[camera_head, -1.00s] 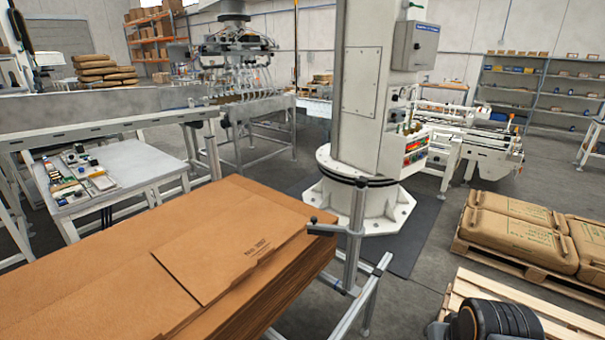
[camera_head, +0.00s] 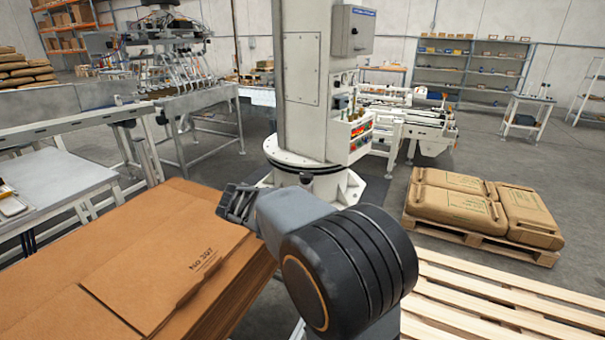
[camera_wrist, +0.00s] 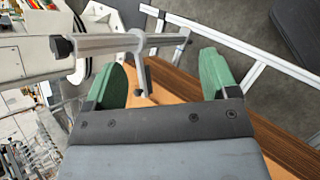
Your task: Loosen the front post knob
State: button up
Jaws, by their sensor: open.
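My gripper (camera_wrist: 163,62) is open, with its two green fingers apart and nothing held between them. In the head view my gripper (camera_head: 232,204) is over the right edge of the cardboard stack, with the post mostly hidden behind my arm. In the wrist view the grey post (camera_wrist: 105,43) runs across the top left, with a dark cap (camera_wrist: 61,47) at its end. A collar and short side bar (camera_wrist: 141,83) with a small dark part lie between the fingers, apart from both. I cannot tell clearly which dark part is the knob. The post's dark top (camera_head: 306,178) shows past my arm.
The cardboard stack (camera_head: 130,260) fills the lower left. The white column (camera_head: 306,90) stands behind the gripper. An empty pallet (camera_head: 480,310) and a pallet of brown sacks (camera_head: 480,206) are on the right. A white frame rail (camera_wrist: 240,45) crosses the wrist view.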

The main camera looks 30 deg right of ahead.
jog(key=w+d+n+h, duration=0.3)
jog(key=w+n+h, duration=0.1)
jog(key=w, duration=0.4)
jog(key=n+t+h+p, duration=0.2)
jog(key=n+h, duration=0.3)
jog(key=n, duration=0.1)
send_near(300, 178)
jog(key=d+p, duration=0.1)
jog(key=d, duration=0.3)
jog(key=w+d+p, duration=0.1)
jog(key=d, duration=0.7)
jog(key=shift+w+r+p, duration=0.3)
jog(key=shift+w+p, duration=0.05)
jog(key=shift+p, duration=0.05)
